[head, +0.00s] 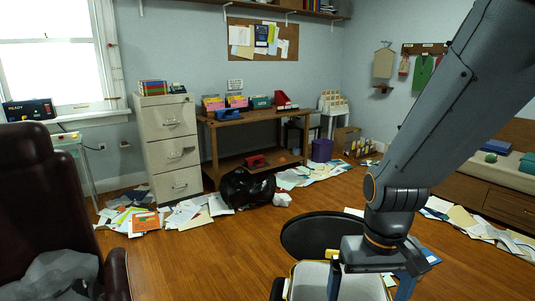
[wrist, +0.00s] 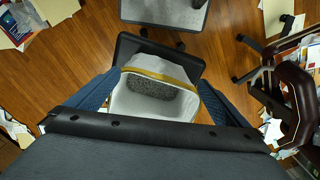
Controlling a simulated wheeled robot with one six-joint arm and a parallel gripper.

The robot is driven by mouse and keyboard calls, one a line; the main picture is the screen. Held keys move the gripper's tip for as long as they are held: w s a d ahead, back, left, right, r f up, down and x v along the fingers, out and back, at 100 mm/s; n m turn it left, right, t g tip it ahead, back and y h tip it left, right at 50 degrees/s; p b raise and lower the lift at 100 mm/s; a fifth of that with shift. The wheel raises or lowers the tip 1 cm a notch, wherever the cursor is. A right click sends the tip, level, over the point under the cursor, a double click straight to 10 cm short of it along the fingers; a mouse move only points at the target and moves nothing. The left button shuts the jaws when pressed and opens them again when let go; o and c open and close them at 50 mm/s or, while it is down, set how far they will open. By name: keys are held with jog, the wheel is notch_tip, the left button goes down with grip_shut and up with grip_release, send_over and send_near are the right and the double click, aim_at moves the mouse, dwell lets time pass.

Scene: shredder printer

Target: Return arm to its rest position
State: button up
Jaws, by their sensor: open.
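My arm comes in from the upper right of the head view and reaches down to the bottom centre. My gripper (head: 370,286) points downward over a bin (head: 309,268) with a white liner. In the wrist view my gripper (wrist: 158,92) has its two blue fingers wide apart, one on each side of the bin (wrist: 186,104). Nothing is between the fingertips that I can see as held. The bin has a yellowish rim band and a dark grey speckled patch inside it. The height of the fingers above the bin is hard to tell.
A round black lid or disc (head: 322,235) stands behind the bin. A dark chair (head: 40,200) is at the left. A filing cabinet (head: 168,145), a wooden desk (head: 250,118) and a black bag (head: 246,188) stand at the back. Papers litter the floor; the middle-left floor is clear.

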notch_tip(320, 180, up, 17)
jog(key=t+p, duration=0.2)
jog(key=p, duration=1.5)
jog(key=shift+s+r, duration=0.15)
jog(key=shift+a, duration=0.1)
